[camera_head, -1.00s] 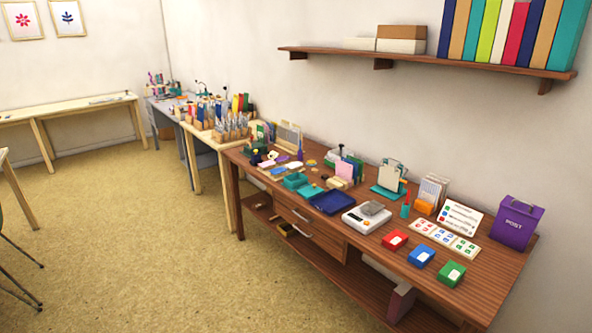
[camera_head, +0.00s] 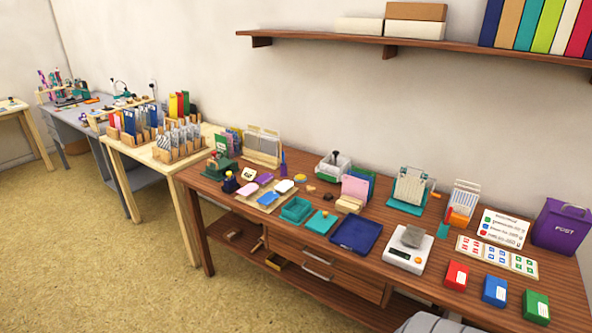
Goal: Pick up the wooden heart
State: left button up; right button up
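I cannot make out a wooden heart for certain. Two small brown pieces lie mid-bench: a flat brown piece (camera_head: 310,189) and a dark brown piece (camera_head: 327,197), both too small to tell their shape. They lie on the dark wooden workbench (camera_head: 420,292), behind the teal tray (camera_head: 296,209) and the blue tray (camera_head: 356,234). Neither of my grippers is in view.
Red (camera_head: 456,275), blue (camera_head: 495,290) and green (camera_head: 536,306) inkpads line the front right. A scale (camera_head: 405,252), a purple post box (camera_head: 561,226) and a card rack (camera_head: 408,188) share the bench. Floor is clear at left. A wall shelf (camera_head: 350,40) hangs above.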

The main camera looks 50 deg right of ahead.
aim_at(310, 190)
jog(key=z, duration=0.3)
jog(key=i, duration=1.05)
jog(key=z, duration=1.55)
jog(key=i, duration=0.8)
jog(key=z, duration=0.75)
